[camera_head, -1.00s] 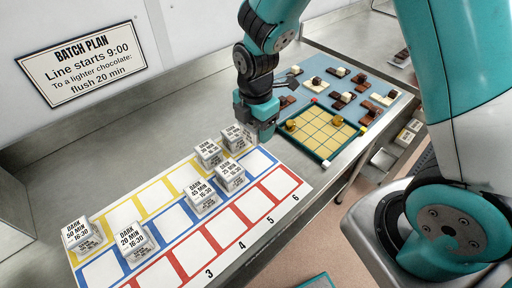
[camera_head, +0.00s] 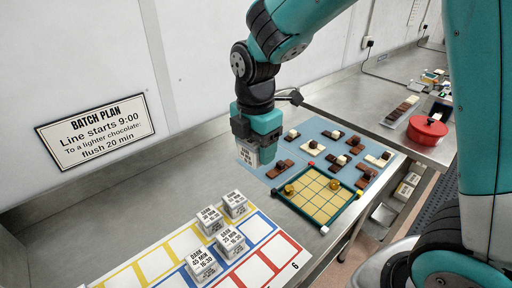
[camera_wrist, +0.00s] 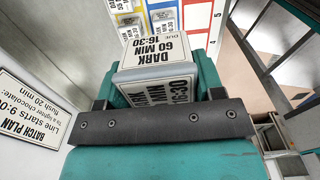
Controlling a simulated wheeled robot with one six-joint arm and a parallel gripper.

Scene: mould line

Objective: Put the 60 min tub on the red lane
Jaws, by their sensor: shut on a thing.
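My gripper (camera_head: 254,148) is shut on the 60 min tub (camera_head: 247,155), a white tub held above the bench beyond the lane mat. In the wrist view the tub (camera_wrist: 156,58) shows its label reading DARK, 60 MIN, 16:30, between my fingers. The red lane (camera_head: 284,250) is the row of red-outlined cells along the mat's near right side; its visible cells at the numbered 6 end are empty. The rest of the red lane is outside the head view.
Several labelled tubs stand on the mat's yellow and blue lanes, including a 25 min tub (camera_head: 229,241) and a 45 min tub (camera_head: 202,264). A red pot (camera_head: 427,130) stands farther right.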

